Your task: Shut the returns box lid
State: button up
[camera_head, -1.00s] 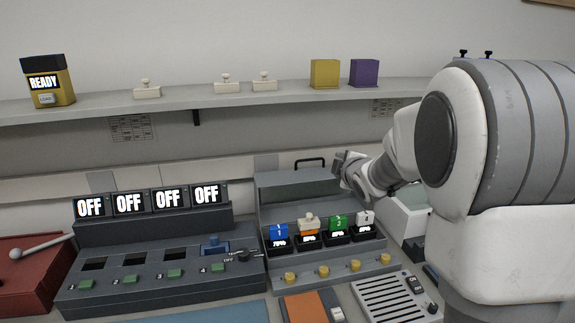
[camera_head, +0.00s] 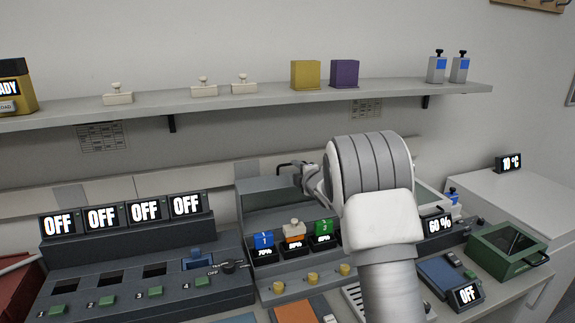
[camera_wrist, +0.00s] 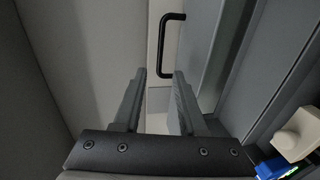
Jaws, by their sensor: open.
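My gripper (camera_head: 303,178) is open and empty, beside the black handle (camera_head: 290,165) at the top of the grey charger rack (camera_head: 270,200). In the wrist view the two fingers of my gripper (camera_wrist: 159,76) are apart, and the handle (camera_wrist: 166,45) lies beyond their tips, not between them. No label for the returns box is readable. A green box (camera_head: 497,262) with a dark top panel and a front handle stands at the right, its top apparently down. A red box (camera_head: 12,285) shows partly at the left edge. I cannot tell which is the returns box.
Several screens read OFF on the grey console (camera_head: 150,295) at the left. A shelf (camera_head: 250,97) with stamps, a yellow block (camera_head: 306,74) and a purple block (camera_head: 344,73) runs above. My arm hides the rack's right part. A white cabinet (camera_head: 530,195) stands at the far right.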

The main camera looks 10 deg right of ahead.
aim_at(288, 165)
jog(key=p+x, duration=0.1)
jog(key=x, duration=0.8)
grip_shut()
dwell(1.4)
